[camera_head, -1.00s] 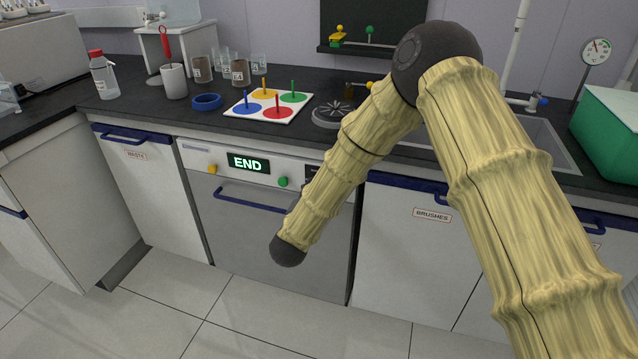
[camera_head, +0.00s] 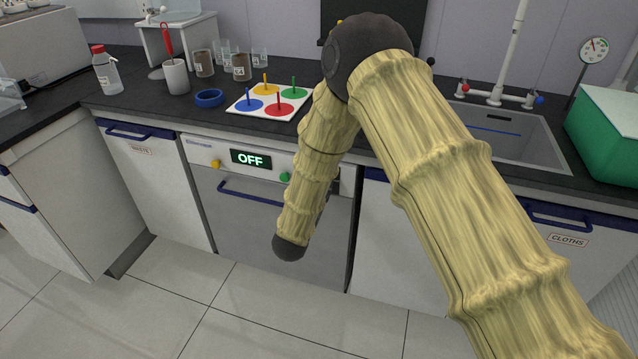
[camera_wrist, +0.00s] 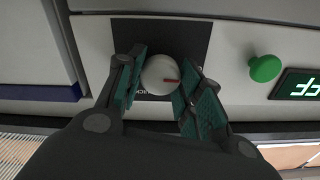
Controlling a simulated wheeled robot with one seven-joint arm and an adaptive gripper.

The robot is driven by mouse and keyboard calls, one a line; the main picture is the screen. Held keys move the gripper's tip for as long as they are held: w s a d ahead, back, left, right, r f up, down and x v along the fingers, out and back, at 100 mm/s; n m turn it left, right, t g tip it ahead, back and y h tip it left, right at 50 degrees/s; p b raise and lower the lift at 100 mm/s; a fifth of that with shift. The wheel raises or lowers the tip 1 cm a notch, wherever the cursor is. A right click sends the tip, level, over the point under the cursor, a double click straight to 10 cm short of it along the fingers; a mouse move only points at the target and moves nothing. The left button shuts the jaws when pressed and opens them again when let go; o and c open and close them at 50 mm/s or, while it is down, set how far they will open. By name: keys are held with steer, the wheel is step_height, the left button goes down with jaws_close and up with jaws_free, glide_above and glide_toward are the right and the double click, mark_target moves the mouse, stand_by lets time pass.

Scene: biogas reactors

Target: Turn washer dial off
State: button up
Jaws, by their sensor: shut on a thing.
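The washer (camera_head: 256,222) is built in under the counter, and its display (camera_head: 251,159) reads OFF in green letters. The washer dial (camera_wrist: 160,74) shows in the wrist view as a round white knob with a red pointer line, on a dark square plate. My gripper (camera_wrist: 160,82) is shut on the dial, with one green-padded finger on each side of it. In the head view my arm hides the dial and my gripper. The green button (camera_wrist: 265,68) sits to the right of the dial in the wrist view, beside part of the display.
A yellow button (camera_head: 215,163) and a blue door handle (camera_head: 250,191) are on the washer front. On the counter stand a peg board (camera_head: 240,108), a blue ring (camera_head: 209,98) and several beakers. The floor ahead is clear.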

steer(key=shift+o, duration=0.2)
steer(key=shift+s+f+n, duration=0.1)
steer(key=shift+n, duration=0.2)
steer(key=shift+c, duration=0.2)
steer(key=o, duration=1)
steer(key=shift+o, duration=0.2)
steer(key=v, duration=1.2)
